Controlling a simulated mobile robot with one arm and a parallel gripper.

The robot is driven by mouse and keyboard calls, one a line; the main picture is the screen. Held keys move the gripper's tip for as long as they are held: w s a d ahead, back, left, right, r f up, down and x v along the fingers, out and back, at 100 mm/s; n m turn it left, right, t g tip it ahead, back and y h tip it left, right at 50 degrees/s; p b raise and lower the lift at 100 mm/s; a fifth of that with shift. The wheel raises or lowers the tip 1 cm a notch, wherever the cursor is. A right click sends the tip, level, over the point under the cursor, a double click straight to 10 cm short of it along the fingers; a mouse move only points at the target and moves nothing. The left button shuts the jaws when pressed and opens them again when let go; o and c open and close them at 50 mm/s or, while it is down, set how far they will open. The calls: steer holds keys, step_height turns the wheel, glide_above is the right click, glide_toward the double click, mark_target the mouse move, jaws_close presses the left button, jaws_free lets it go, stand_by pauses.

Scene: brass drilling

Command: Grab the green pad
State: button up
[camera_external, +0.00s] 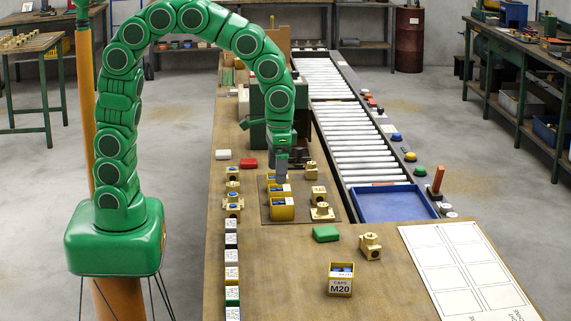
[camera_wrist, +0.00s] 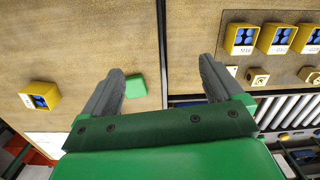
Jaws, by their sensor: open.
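The green pad (camera_external: 326,233) is a small flat block lying on the wooden table, in front of the brown mat and left of a brass fitting. In the wrist view the green pad (camera_wrist: 137,86) shows between my fingers, close beside the left one, which may cover its edge. My gripper (camera_external: 281,180) points down above the brown mat, behind and left of the pad, and touches nothing that I can make out. In the wrist view my gripper (camera_wrist: 161,66) has its two fingers wide apart with nothing held.
Yellow bins (camera_external: 283,210) and brass fittings (camera_external: 322,211) stand on the brown mat (camera_external: 304,217) under my gripper. A brass fitting (camera_external: 370,247) and a bin labelled M20 (camera_external: 340,281) stand near the pad. A blue tray (camera_external: 394,203) ends the roller conveyor. Bare table lies left of the pad.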

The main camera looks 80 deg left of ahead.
glide_toward(322, 230)
steer(key=shift+s+a+f+n+t, duration=0.15)
steer(key=shift+s+a, duration=0.1)
steer(key=shift+s, duration=0.15)
steer(key=shift+s+a+f+n+t, duration=0.1)
steer(key=shift+s+a+n+t, duration=0.05)
steer(key=shift+s+a, duration=0.15)
steer(key=shift+w+d+f, duration=0.3)
steer(key=shift+f, duration=0.05)
steer(key=shift+w+d+f, duration=0.1)
steer(key=shift+d+f, duration=0.05)
steer(key=shift+f, duration=1.75)
steer(key=shift+d+f, duration=0.1)
steer(key=shift+f, duration=1.85)
steer(key=shift+c, duration=0.2)
steer(key=c, duration=1.1)
steer(key=shift+r, duration=0.15)
